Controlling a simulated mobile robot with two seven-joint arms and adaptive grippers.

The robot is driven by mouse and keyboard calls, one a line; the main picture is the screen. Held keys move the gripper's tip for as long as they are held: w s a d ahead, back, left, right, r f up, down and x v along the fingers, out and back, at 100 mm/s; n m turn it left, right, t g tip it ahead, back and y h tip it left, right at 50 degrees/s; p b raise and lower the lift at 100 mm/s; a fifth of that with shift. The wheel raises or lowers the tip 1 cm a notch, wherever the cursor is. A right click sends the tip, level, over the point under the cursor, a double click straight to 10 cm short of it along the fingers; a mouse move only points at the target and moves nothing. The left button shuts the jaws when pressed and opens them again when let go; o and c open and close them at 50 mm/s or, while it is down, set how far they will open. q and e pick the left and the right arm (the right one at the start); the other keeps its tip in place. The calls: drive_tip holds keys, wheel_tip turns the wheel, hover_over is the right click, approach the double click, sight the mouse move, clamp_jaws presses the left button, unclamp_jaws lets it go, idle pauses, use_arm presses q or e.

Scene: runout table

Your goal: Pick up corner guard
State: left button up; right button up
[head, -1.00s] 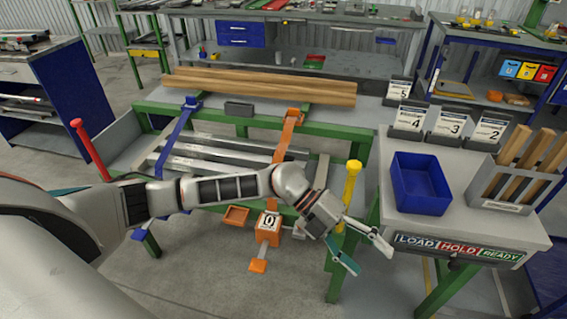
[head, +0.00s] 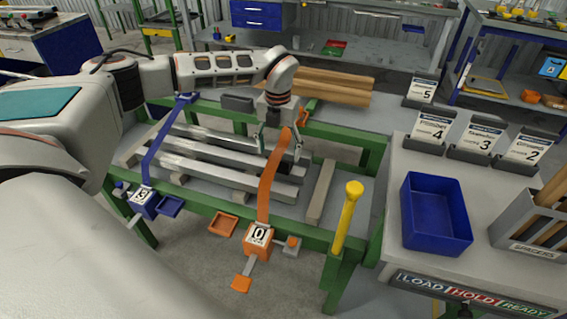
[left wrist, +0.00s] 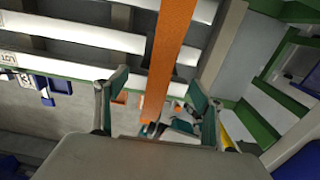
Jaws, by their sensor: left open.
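My left gripper (head: 281,150) is open above the orange strap (head: 271,185), near the far end of the metal bars. In the left wrist view its two fingers (left wrist: 158,100) stand apart, with the orange strap (left wrist: 168,55) between them in the picture; I cannot tell whether they touch it. A dark grey block (head: 237,103) lies by the table's far rail, left of the gripper; it may be the corner guard, but I cannot tell for sure. My right gripper is not in view.
Metal bars (head: 215,153) lie across the green-framed table under the orange strap and a blue strap (head: 163,140). Wooden beams (head: 335,84) lie behind. A yellow post (head: 347,215) stands at the right, beside a side table with a blue bin (head: 435,215).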

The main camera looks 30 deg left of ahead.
sight(278, 161)
use_arm(q)
wheel_tip(278, 161, down, 6)
drive_tip(key=shift+s+a+f, duration=0.1)
drive_tip(key=c, duration=1.1)
